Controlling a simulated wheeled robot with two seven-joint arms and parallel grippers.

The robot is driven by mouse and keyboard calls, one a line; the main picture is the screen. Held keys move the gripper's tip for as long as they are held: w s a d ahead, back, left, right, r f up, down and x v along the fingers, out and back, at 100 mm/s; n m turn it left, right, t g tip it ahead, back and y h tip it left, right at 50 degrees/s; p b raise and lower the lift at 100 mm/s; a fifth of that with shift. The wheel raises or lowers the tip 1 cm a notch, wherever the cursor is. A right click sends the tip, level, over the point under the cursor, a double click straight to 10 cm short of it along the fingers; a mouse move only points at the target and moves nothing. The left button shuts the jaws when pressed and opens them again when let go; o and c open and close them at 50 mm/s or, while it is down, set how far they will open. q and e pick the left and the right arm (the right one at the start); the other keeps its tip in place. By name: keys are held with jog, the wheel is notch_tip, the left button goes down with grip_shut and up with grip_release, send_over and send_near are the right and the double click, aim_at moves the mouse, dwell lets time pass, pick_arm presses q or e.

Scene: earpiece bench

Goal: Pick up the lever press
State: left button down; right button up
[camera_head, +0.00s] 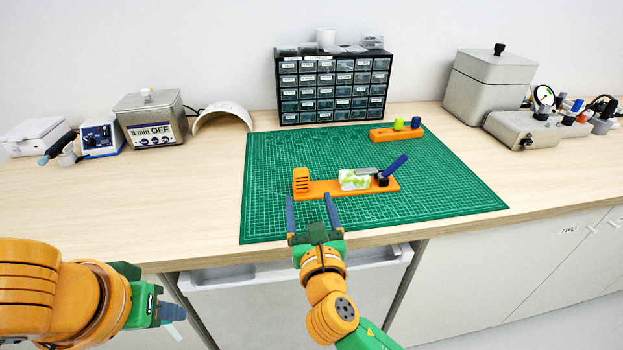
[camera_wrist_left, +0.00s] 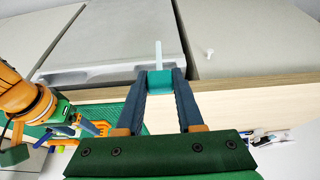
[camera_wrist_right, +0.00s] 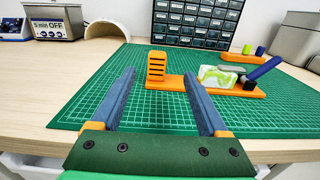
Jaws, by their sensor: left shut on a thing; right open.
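The lever press (camera_head: 318,190), as I take it, is an orange base bar on the green mat. It has a slotted orange block at its left end, a white-and-green piece (camera_head: 354,179) on it and a blue lever (camera_head: 393,165) tilted up at its right. It also shows in the right wrist view (camera_wrist_right: 168,83). My right gripper (camera_head: 309,198) is open and empty, just in front of the bar's left end, fingers pointing at it. My left gripper (camera_wrist_left: 160,80) is shut on a teal tool (camera_wrist_left: 160,93) with a pale stick, low at the left, off the bench's front.
The green mat (camera_head: 270,215) has free room around the press. A smaller orange holder (camera_head: 385,134) stands at its back right. A drawer cabinet (camera_head: 333,88) stands behind. A white arch (camera_head: 222,112) and ultrasonic cleaner (camera_head: 151,118) are left; a grey box (camera_head: 488,83) is right.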

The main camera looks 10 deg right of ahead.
aim_at(302, 177)
jog(key=w, duration=0.4)
jog(key=shift+r, duration=0.15)
jog(key=w, duration=0.3)
jog(key=w+b, duration=0.1)
jog(key=w, duration=0.1)
jog(key=shift+w+a+f, duration=0.15)
jog(key=shift+f, duration=0.1)
jog(key=shift+c, duration=0.8)
jog(key=shift+r, duration=0.1)
grip_shut()
